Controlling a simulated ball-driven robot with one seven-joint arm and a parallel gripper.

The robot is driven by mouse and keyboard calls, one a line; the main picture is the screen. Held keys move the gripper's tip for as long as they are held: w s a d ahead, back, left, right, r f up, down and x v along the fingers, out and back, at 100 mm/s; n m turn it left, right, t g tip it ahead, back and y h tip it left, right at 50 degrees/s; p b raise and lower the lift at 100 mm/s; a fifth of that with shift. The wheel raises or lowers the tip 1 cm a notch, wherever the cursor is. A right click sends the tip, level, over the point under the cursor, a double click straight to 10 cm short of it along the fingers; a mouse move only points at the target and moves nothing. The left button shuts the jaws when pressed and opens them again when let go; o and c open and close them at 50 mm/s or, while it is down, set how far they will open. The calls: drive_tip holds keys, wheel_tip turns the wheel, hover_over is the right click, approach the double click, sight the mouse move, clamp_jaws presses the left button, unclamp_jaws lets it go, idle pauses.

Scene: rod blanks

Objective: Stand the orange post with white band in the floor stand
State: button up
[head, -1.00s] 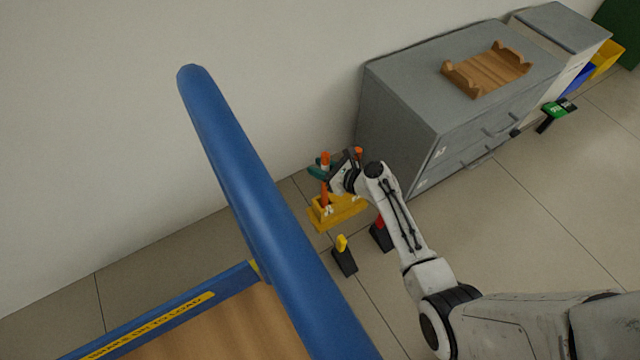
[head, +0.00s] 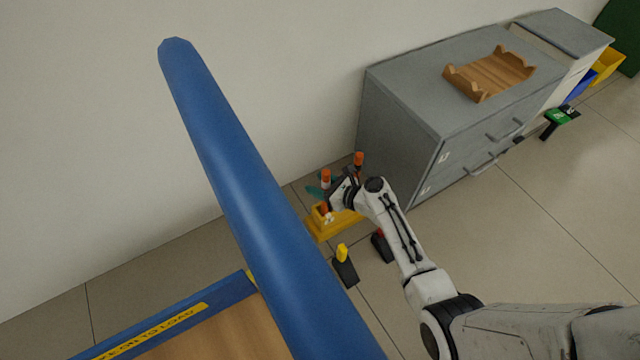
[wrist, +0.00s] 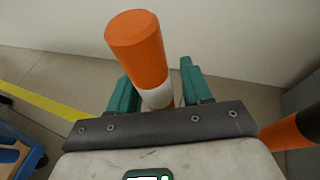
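The orange post with white band (head: 326,179) stands roughly upright at the left part of the yellow floor stand (head: 324,233). Its lower end meets the stand; I cannot tell how deep it sits. In the wrist view the post (wrist: 138,50) rises between the green fingers of my gripper (wrist: 160,85). A narrow gap shows beside the right finger, so the fingers look open around it. In the head view my gripper (head: 328,190) is at the post just above the stand. My dark palm bar hides the post's lower part in the wrist view.
Another orange post (head: 358,160), with a black band in the wrist view (wrist: 287,134), is close on the right. Black blocks with a yellow top (head: 344,268) and a red top (head: 382,247) are in front. A grey cabinet (head: 400,130) stands right; a blue rail (head: 235,180) crosses left.

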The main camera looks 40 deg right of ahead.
drive_tip(key=shift+o, duration=0.4)
drive_tip(key=p+v, duration=0.6)
drive_tip(key=v, duration=0.6)
drive_tip(key=s+a+r+n+g+y, duration=0.1)
drive_tip(key=s+a+n+g, duration=0.4)
drive_tip(key=n, duration=0.5)
drive_tip(key=s+a+r+n+g+y, duration=0.2)
drive_tip(key=s+a+n+g, duration=0.15)
drive_tip(key=a+n, duration=0.55)
drive_tip(key=s+d+r+n+g+h, duration=0.3)
drive_tip(key=s+r+n, duration=0.6)
drive_tip(key=n, duration=0.5)
drive_tip(key=s+g+h, duration=0.1)
drive_tip(key=s+h, duration=0.1)
drive_tip(key=shift+d+r+h, duration=0.2)
drive_tip(key=shift+r+h, duration=0.1)
drive_tip(key=shift+h, duration=0.1)
